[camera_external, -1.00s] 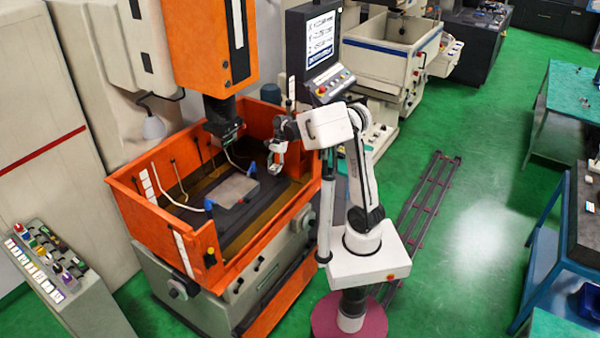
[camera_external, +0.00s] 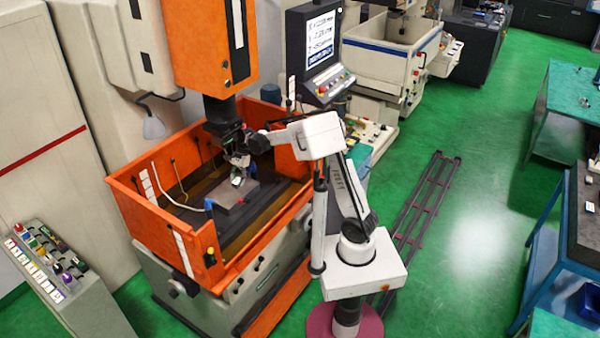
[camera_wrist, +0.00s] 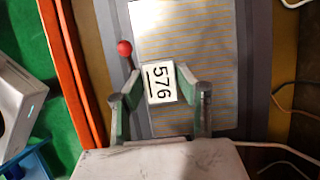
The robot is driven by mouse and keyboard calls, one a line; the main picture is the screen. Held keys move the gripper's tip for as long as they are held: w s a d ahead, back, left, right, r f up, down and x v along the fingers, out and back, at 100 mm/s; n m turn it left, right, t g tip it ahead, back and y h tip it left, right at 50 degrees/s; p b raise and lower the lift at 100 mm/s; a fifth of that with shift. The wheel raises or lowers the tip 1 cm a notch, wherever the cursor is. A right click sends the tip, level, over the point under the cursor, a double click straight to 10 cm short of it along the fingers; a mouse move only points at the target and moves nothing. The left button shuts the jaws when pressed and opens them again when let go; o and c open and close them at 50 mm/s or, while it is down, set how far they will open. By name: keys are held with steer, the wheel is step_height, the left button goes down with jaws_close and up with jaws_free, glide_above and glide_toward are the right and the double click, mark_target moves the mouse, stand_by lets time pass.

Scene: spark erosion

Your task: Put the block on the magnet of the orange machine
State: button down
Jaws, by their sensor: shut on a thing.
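My gripper (camera_wrist: 160,95) is shut on a small block (camera_wrist: 160,82) with a white face marked "576", seen in the wrist view. In the external view my gripper (camera_external: 238,172) is inside the orange tank, over the magnet plate. The magnet (camera_wrist: 190,40) is a grey, finely striped plate that shows beneath and beyond the block in the wrist view. It also shows in the external view (camera_external: 225,194), partly hidden by my gripper. The orange machine (camera_external: 208,45) has its head above the tank. I cannot tell whether the block touches the magnet.
The orange tank walls (camera_external: 130,208) surround the magnet. A dark machine spindle (camera_external: 221,115) hangs close to my gripper. A red knob (camera_wrist: 124,48) stands beside the magnet. Thin hoses (camera_external: 175,192) run inside the tank.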

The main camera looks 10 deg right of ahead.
mark_target(239, 192)
steer(key=shift+w+f, duration=0.1)
steer(key=shift+f, duration=2.25)
steer(key=shift+f, duration=0.15)
steer(key=c, duration=1.2)
jaws_free()
steer(key=shift+c, duration=0.2)
steer(key=shift+r+p, duration=0.25)
steer(key=shift+p, duration=0.1)
steer(key=b+v, duration=0.1)
steer(key=v, duration=0.6)
steer(key=shift+d, duration=0.15)
steer(key=shift+w+r, duration=0.1)
